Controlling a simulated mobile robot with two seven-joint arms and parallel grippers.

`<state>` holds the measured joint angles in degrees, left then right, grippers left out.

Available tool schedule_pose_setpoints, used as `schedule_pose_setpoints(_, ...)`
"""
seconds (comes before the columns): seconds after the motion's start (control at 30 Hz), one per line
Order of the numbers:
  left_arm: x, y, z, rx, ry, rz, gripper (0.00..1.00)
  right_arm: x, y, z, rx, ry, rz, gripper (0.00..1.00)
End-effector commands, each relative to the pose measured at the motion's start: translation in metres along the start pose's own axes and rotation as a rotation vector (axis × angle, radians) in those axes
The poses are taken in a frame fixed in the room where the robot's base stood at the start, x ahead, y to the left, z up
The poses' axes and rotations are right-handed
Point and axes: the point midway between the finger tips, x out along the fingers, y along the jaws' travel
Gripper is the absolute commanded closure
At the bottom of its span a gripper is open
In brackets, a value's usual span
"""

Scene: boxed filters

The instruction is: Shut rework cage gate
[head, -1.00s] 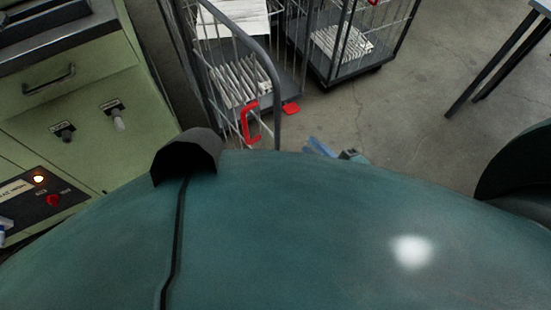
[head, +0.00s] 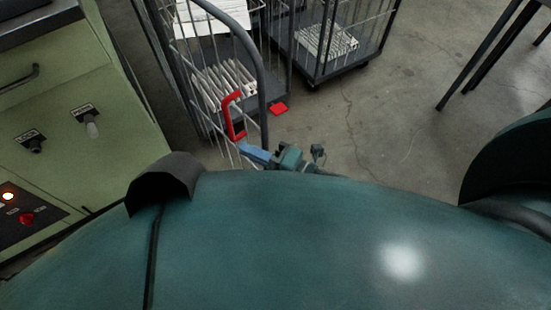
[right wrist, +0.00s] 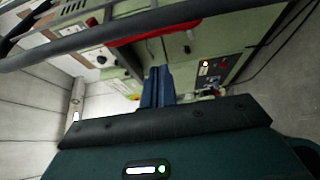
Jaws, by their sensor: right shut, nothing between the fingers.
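The rework cage gate (head: 264,88) is a wire mesh panel in a grey tubular frame with a rounded top corner. Its red handle (head: 231,117) is on the mesh. It stands on the near cage trolley; I cannot tell clearly how far it is open. My right gripper (head: 252,153), with blue fingers, is shut and empty just below and right of the red handle, near the frame's lower part. In the right wrist view, the shut blue fingers (right wrist: 157,88) point toward the red handle (right wrist: 155,27), which lies beyond their tips, with a gap showing. My left gripper is out of view.
White boxed filters (head: 222,82) stand in the near cage. A second cage trolley (head: 350,62) stands behind to the right. A green cabinet (head: 75,120) with knobs is on the left. Dark table legs (head: 490,55) are at the upper right.

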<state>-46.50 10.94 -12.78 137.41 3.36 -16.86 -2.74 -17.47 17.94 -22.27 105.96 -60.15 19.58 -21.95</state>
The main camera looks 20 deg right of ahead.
Motion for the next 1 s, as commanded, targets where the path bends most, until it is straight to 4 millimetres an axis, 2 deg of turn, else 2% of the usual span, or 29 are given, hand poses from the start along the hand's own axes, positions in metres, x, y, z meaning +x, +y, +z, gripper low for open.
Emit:
schedule_pose_setpoints(0.1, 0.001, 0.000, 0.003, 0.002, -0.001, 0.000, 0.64, -0.006, -0.001, 0.018, -0.002, -0.002, -0.002, 1.00)
schedule_pose_setpoints(0.3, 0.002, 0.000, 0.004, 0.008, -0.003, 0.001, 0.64, -0.012, -0.001, 0.035, 0.000, -0.001, -0.001, 1.00)
schedule_pose_setpoints(0.77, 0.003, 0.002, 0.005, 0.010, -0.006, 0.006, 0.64, -0.013, -0.001, 0.039, 0.001, 0.002, 0.000, 1.00)
schedule_pose_setpoints(0.87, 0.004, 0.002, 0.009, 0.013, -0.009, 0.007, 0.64, -0.015, -0.002, 0.044, 0.000, 0.012, -0.001, 1.00)
schedule_pose_setpoints(1.0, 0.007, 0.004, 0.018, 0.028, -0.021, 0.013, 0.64, -0.021, -0.004, 0.059, -0.004, 0.047, -0.002, 1.00)
